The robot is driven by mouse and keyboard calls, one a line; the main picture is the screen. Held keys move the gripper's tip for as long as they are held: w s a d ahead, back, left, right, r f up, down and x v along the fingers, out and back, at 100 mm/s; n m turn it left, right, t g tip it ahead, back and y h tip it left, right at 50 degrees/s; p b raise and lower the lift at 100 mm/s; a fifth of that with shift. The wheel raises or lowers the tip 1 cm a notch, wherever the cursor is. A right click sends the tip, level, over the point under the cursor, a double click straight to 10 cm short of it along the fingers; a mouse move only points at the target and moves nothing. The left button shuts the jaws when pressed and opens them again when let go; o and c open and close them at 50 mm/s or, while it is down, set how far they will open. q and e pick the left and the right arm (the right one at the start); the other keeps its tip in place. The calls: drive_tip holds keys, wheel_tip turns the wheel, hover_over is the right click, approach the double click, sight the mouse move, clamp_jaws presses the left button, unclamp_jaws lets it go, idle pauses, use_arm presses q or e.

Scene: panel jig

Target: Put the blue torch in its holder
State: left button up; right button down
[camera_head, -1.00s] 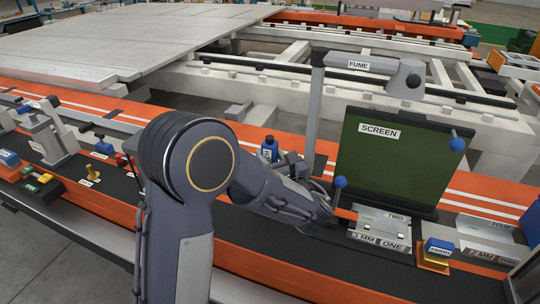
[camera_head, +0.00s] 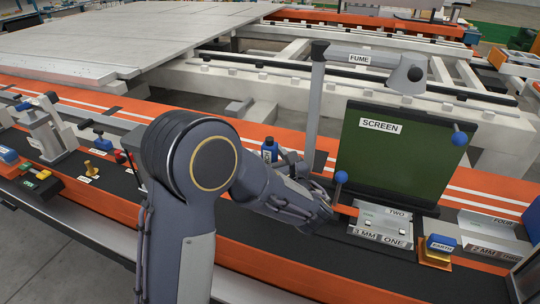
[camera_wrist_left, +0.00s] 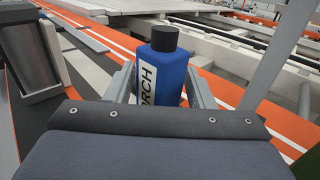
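The blue torch (camera_head: 270,151) is a blue bottle shape with a black cap, upright just behind my left forearm in the head view. In the left wrist view the torch (camera_wrist_left: 166,75) stands upright between the two grey fingers of my left gripper (camera_wrist_left: 165,88). The fingers close against its sides, and its lower part is hidden by the gripper body. In the head view my left gripper (camera_head: 286,160) is mostly hidden by my arm. I cannot pick out the torch's holder for certain.
A dark green screen (camera_head: 392,150) stands right of the gripper, with a fume arm (camera_head: 372,62) on a post behind. Labelled metal plates (camera_head: 385,225) and a blue earth block (camera_head: 440,245) lie right. Clamps (camera_head: 48,132) stand left. The dark bench strip in front is mostly clear.

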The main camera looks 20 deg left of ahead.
use_arm(q)
drive_tip(key=shift+o, duration=0.8)
